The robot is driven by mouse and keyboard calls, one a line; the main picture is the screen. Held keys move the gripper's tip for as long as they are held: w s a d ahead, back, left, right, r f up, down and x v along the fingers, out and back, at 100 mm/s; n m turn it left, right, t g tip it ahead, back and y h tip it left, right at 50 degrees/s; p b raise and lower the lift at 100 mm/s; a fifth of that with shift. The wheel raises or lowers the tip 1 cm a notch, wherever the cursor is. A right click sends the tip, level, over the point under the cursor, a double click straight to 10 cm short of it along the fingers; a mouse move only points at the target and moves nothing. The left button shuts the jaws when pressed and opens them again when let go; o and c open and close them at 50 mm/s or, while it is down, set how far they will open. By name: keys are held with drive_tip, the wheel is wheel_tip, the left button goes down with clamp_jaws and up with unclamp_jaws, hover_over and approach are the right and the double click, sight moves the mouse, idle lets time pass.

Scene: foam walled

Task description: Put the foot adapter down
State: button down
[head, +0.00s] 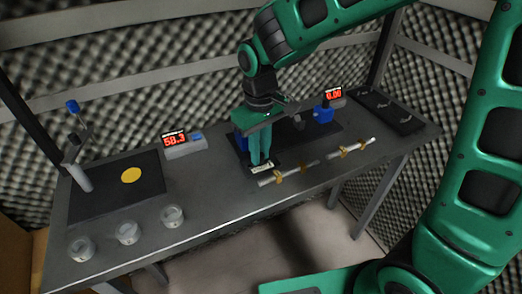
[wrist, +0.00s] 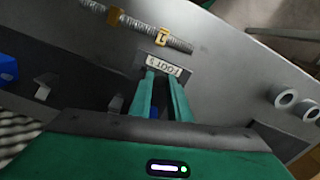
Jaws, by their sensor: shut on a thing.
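The foot adapter (head: 262,169) is a small dark piece with a white label. In the wrist view the label on the foot adapter (wrist: 163,66) reads like "FOOT S", upside down. My gripper (head: 260,160) points down over the middle of the grey table and is shut on it. In the wrist view, the two green fingers of my gripper (wrist: 165,76) reach to its near edge. The piece is at or just above the table near the front edge of a dark mat (head: 325,133); I cannot tell whether it touches. The fingers hide its back part.
Silvery rods with yellow clips (head: 288,173) lie just right of the piece on the grey table (head: 215,200). Several pale rings (head: 127,233) stand at front left. A display reading 58.3 (head: 176,141) and a blue device (head: 323,114) stand behind. Table between rings and gripper is bare.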

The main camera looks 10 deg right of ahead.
drive_tip(key=c, duration=1.7)
unclamp_jaws()
drive_tip(key=shift+f, duration=0.25)
drive_tip(key=shift+o, duration=0.2)
drive_tip(key=shift+r, duration=0.15)
wheel_tip(320, 180, up, 12)
